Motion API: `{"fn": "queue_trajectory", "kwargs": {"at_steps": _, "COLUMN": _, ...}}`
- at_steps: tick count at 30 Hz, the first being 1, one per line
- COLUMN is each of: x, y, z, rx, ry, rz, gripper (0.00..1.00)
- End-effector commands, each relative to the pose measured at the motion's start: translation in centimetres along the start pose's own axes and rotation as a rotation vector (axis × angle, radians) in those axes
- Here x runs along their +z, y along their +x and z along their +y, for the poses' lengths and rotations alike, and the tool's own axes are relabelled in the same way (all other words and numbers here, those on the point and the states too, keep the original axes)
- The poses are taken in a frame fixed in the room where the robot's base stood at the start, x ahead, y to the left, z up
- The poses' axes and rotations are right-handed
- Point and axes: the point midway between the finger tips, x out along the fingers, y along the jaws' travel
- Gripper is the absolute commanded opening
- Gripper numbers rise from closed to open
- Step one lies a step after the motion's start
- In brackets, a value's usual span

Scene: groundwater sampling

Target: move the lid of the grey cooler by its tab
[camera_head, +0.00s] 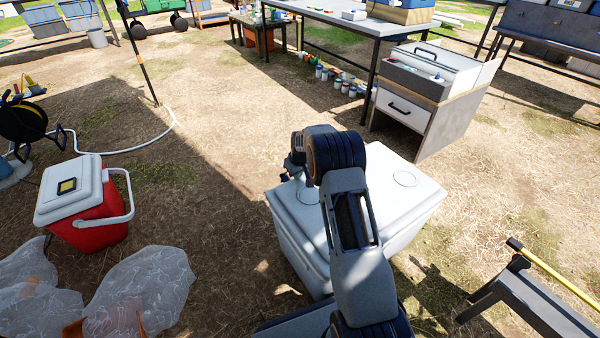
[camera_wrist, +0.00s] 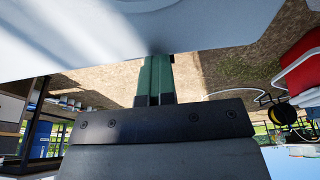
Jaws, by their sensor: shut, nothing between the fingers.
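The grey cooler (camera_head: 296,246) stands on the ground in the middle of the head view, pale grey with its lid (camera_head: 408,203) on top. My arm crosses in front and hides much of the lid. A round recess shows on the lid's right part. I cannot make out the tab. In the wrist view, a large pale surface (camera_wrist: 225,22), apparently the cooler, fills the top of the picture. My gripper (camera_wrist: 157,62) shows there as green fingers, shut and empty, with the tips close to that surface's edge. Whether they touch it is unclear.
A red cooler (camera_head: 98,228) with a white lid stands at left, near clear plastic bags (camera_head: 140,290). A grey drawer cabinet (camera_head: 428,98) stands behind at right. A low dark bench (camera_head: 530,305) is at lower right. Dry grass between them is mostly free.

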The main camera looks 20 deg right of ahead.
Motion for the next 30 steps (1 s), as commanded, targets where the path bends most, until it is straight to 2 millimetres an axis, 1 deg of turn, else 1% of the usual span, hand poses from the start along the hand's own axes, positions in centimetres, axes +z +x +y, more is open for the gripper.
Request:
{"fn": "queue_trajectory", "kwargs": {"at_steps": 1, "x": 0.4, "y": 0.8, "z": -0.5, "rx": -0.008, "ry": 0.000, "rz": -0.012, "gripper": 0.00}}
{"fn": "queue_trajectory", "kwargs": {"at_steps": 5, "x": 0.2, "y": -0.2, "z": -0.5, "rx": -0.009, "ry": -0.001, "rz": -0.011, "gripper": 0.00}}
{"fn": "queue_trajectory", "kwargs": {"at_steps": 8, "x": -0.3, "y": -1.9, "z": -0.5, "rx": -0.006, "ry": -0.002, "rz": -0.007, "gripper": 0.00}}
{"fn": "queue_trajectory", "kwargs": {"at_steps": 12, "x": -1.1, "y": -5.2, "z": -0.2, "rx": -0.001, "ry": -0.002, "rz": 0.001, "gripper": 0.00}}
{"fn": "queue_trajectory", "kwargs": {"at_steps": 18, "x": -0.8, "y": -9.2, "z": 0.0, "rx": 0.000, "ry": 0.000, "rz": 0.003, "gripper": 0.00}}
{"fn": "queue_trajectory", "kwargs": {"at_steps": 21, "x": -0.8, "y": -10.9, "z": -0.1, "rx": 0.000, "ry": -0.002, "rz": 0.002, "gripper": 0.00}}
{"fn": "queue_trajectory", "kwargs": {"at_steps": 27, "x": -0.8, "y": -13.2, "z": -0.1, "rx": 0.001, "ry": -0.002, "rz": 0.004, "gripper": 0.00}}
{"fn": "queue_trajectory", "kwargs": {"at_steps": 30, "x": -0.7, "y": -13.8, "z": -0.1, "rx": 0.000, "ry": -0.002, "rz": 0.002, "gripper": 0.00}}
